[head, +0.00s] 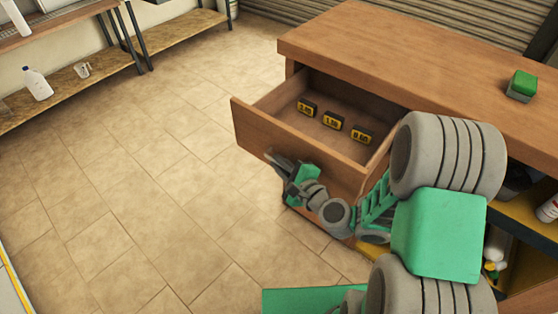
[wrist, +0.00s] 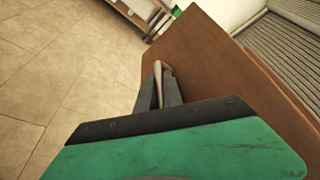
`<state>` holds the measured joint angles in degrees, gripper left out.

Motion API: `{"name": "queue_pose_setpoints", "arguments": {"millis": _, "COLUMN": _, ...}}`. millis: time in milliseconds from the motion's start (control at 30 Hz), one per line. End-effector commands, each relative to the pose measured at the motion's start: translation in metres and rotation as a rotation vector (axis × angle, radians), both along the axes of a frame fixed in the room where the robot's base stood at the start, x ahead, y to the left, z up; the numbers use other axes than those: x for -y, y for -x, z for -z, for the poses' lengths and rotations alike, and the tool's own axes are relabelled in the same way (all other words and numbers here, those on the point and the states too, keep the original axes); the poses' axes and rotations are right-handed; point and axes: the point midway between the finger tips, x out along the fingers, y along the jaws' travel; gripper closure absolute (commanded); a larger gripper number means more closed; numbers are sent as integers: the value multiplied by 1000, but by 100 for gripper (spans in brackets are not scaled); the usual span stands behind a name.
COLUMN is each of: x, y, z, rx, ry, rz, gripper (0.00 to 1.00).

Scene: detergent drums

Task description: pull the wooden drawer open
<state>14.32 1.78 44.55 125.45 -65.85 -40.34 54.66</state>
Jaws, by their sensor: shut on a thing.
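The wooden drawer (head: 258,128) stands pulled well out of the wooden cabinet (head: 400,45), its inside showing. Several small black and yellow number tags (head: 332,121) lie in it. My gripper (head: 278,162) is at the drawer's front face in the head view. In the wrist view, my gripper's dark fingers (wrist: 160,92) are closed around a pale bar-shaped handle (wrist: 159,78) beside the brown drawer front (wrist: 205,65).
A green and grey sponge (head: 522,85) sits on the cabinet top. Bottles (head: 550,208) stand on an open shelf below at right. A wall shelf (head: 60,98) with a white bottle (head: 37,84) is at upper left. The tiled floor (head: 150,190) before the drawer is clear.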

Motion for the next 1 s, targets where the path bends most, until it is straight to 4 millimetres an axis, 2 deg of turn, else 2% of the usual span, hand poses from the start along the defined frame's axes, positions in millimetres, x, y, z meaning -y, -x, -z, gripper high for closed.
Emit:
{"name": "queue_pose_setpoints", "arguments": {"millis": 200, "x": 0, "y": 0, "z": 1, "rx": -2, "ry": 1, "rz": 0, "gripper": 100}}
{"name": "queue_pose_setpoints", "arguments": {"millis": 233, "x": 0, "y": 0, "z": 1, "rx": -2, "ry": 1, "rz": 0, "gripper": 88}}
{"name": "queue_pose_setpoints", "arguments": {"millis": 333, "x": -1, "y": 0, "z": 1, "rx": -2, "ry": 1, "rz": -1, "gripper": 80}}
{"name": "queue_pose_setpoints", "arguments": {"millis": 633, "x": 2, "y": 3, "z": 0, "rx": -1, "ry": 0, "rz": 1, "gripper": 80}}
{"name": "queue_pose_setpoints", "arguments": {"millis": 1000, "x": 35, "y": 56, "z": -13, "rx": -2, "ry": 1, "rz": 6, "gripper": 80}}
